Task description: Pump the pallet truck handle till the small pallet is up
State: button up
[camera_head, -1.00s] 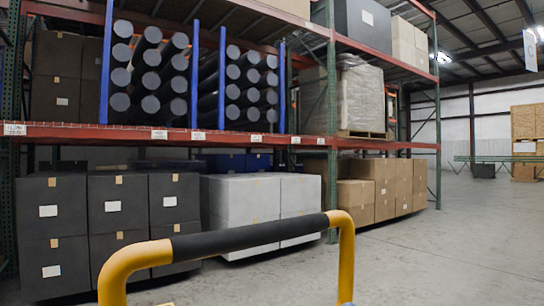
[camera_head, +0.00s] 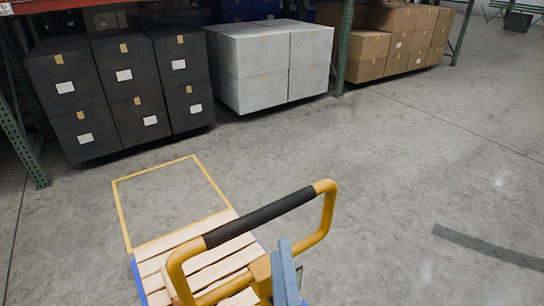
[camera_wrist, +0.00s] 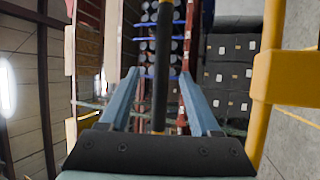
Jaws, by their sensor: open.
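The pallet truck handle is a yellow loop with a black grip bar (camera_head: 260,219), seen in the head view above the small pallet. The small pallet (camera_head: 150,248) has pale wooden slats and a blue edge; the handle covers part of it. Its height off the floor cannot be told. My gripper (camera_head: 284,243) shows blue-grey fingers beside the handle's near side. In the wrist view, my gripper (camera_wrist: 161,74) is open, with the black grip bar (camera_wrist: 161,85) running between its two fingers in the picture. Whether they touch it is unclear. The handle's yellow side (camera_wrist: 272,75) is at right.
A yellow outline (camera_head: 155,170) lies on the floor beyond the pallet. The concrete floor at right is open, with a dark strip (camera_head: 490,247).

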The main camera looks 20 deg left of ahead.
jog(key=w+a+r+n+g+y+p, duration=0.1)
jog(key=w+a+r+p, duration=0.2)
jog(key=w, duration=0.6)
jog(key=a+p, duration=0.2)
jog(key=a, duration=0.1)
jog(key=shift+w+a+r+n+g+p, duration=0.2)
jog(key=shift+a+n+g+p, duration=0.1)
jog(key=shift+p, duration=0.1)
grip_shut()
jog(key=shift+f, duration=0.1)
dwell(1.1)
